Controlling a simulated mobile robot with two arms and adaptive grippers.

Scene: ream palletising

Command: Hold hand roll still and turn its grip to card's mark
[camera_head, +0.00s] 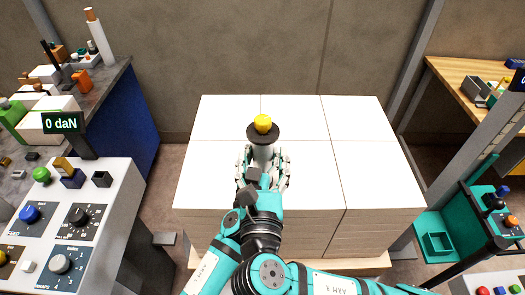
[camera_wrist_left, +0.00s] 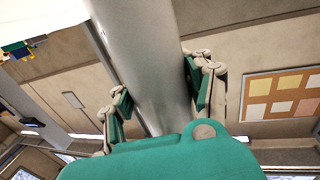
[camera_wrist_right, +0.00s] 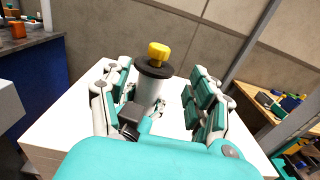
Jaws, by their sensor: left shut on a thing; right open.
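The hand roll is a pale grey cylinder (camera_head: 262,153) standing over the white stack. A black disc (camera_head: 263,134) and a yellow knob (camera_head: 263,122) top it; they also show in the right wrist view (camera_wrist_right: 158,52). My right gripper (camera_wrist_right: 160,103) is open, its fingers on either side of the roll and below the disc, with gaps beside it. In the left wrist view my left gripper (camera_wrist_left: 158,98) is shut on the grey cylinder (camera_wrist_left: 152,55). In the head view the right arm largely hides the left gripper. I cannot make out a card's mark.
The white-topped stack (camera_head: 350,125) has free room around the roll. A control panel (camera_head: 75,230) with knobs and a "0 daN" display (camera_head: 63,123) stands left. A cluttered bench (camera_head: 100,85) is behind it. A wooden table (camera_head: 455,75) and posts stand right.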

